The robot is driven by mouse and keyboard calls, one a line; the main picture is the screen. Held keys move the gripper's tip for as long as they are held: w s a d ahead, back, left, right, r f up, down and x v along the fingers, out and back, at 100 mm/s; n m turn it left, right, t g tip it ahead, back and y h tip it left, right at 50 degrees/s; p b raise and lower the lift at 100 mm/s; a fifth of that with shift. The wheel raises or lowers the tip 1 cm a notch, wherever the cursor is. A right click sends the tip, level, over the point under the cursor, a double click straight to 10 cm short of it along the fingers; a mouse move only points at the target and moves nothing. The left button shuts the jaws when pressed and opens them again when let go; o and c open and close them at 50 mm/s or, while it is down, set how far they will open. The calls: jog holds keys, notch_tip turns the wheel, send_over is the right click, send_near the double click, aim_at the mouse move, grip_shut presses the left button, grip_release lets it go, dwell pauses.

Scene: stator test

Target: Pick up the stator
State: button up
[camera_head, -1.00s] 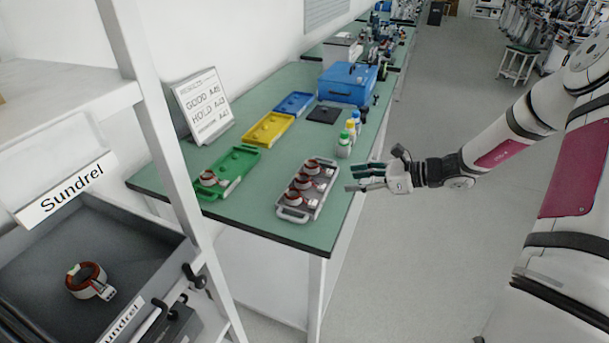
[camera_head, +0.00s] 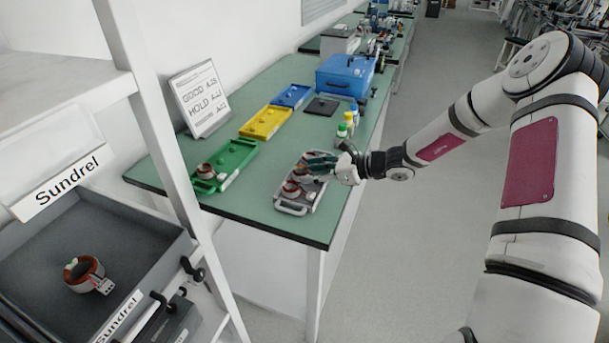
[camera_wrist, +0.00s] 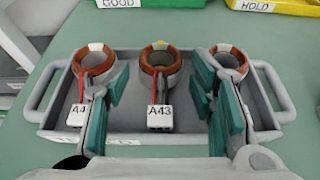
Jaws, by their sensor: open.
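A grey tray (camera_head: 293,209) with handles stands near the front edge of the green table. In the wrist view, the tray (camera_wrist: 38,103) holds three red-brown stators in a row. The left stator (camera_wrist: 92,61) has a tag reading A4, partly covered. The middle stator (camera_wrist: 160,58) has a tag reading A43. The right stator (camera_wrist: 230,60) is partly behind a finger, its tag hidden. My gripper (camera_head: 323,164) is over the tray; in the wrist view, my gripper (camera_wrist: 160,90) is open, with green-padded fingers either side of the middle stator, apart from it.
A green tray (camera_head: 240,155) holds another stator (camera_head: 205,171). Yellow (camera_head: 265,123) and blue (camera_head: 292,96) trays, bottles (camera_head: 344,128) and a blue case (camera_head: 345,80) stand behind. A further stator (camera_head: 84,273) lies in a grey shelf bin (camera_head: 140,262) at left.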

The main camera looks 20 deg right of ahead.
jog(key=shift+w+a+f, duration=0.35)
jog(key=shift+w+a, duration=0.05)
jog(key=shift+a, duration=0.1)
jog(key=c, duration=1)
jog(key=shift+r, duration=0.1)
jog(key=shift+c, duration=0.2)
